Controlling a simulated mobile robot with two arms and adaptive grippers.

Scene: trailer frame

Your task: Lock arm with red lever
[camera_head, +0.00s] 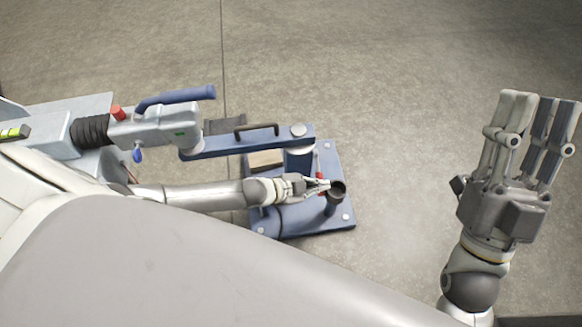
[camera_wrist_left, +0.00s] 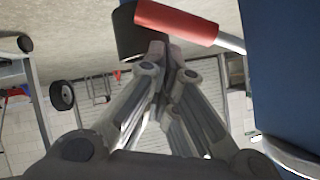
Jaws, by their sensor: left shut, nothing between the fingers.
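The red lever (camera_head: 319,172) stands on the blue base plate, beside the post under the blue arm (camera_head: 235,142). In the left wrist view the red grip of the lever (camera_wrist_left: 180,22) lies across the top, on a metal rod at its right end. My left gripper (camera_head: 322,186) is beside the lever in the head view. In the left wrist view its fingers (camera_wrist_left: 160,55) are shut and empty, with tips just below the red grip; I cannot tell whether they touch it. My right gripper (camera_head: 535,115) is raised at the right, empty, fingers apart.
A dark round socket (camera_head: 337,188) stands just right of my left fingertips. The blue base plate (camera_head: 335,222) sits on open concrete floor (camera_head: 400,120). The grey coupling (camera_head: 155,125) with a blue handle (camera_head: 180,97) and red knob (camera_head: 118,112) is at the left.

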